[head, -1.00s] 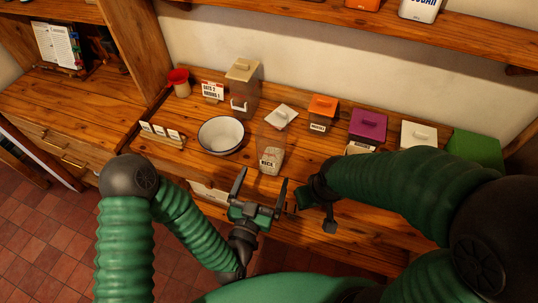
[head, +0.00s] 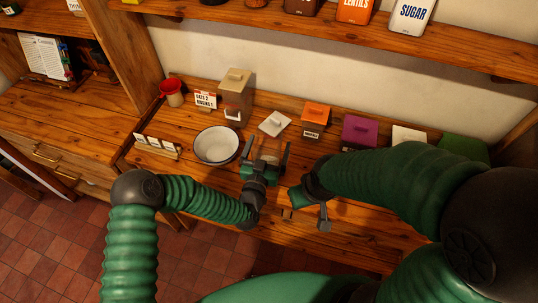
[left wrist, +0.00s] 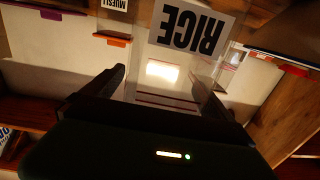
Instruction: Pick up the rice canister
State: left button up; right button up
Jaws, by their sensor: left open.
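My left gripper (head: 266,152) is open, with one finger on each side of the canister's body. In the left wrist view the canister's RICE label (left wrist: 190,31) appears upside down, beyond and between the two fingers (left wrist: 163,90). I cannot tell whether the fingers touch it. In the head view the gripper hides the canister's lower part and label.
A white bowl (head: 216,145) stands close left of the canister. A tall beige-lidded canister (head: 235,95) is behind it. Orange-lidded (head: 316,112) and purple-lidded (head: 360,130) canisters stand to the right. A shelf (head: 330,28) runs above, and a card rack (head: 157,147) sits at left.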

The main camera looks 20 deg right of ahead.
pick_arm(q)
jog(key=shift+s+a+r, duration=0.15)
jog(key=shift+a, duration=0.3)
jog(key=c, duration=0.6)
jog(key=shift+d, duration=0.35)
jog(key=c, duration=1.2)
jog(key=shift+c, duration=1.1)
jog(key=shift+a, duration=0.15)
grip_shut()
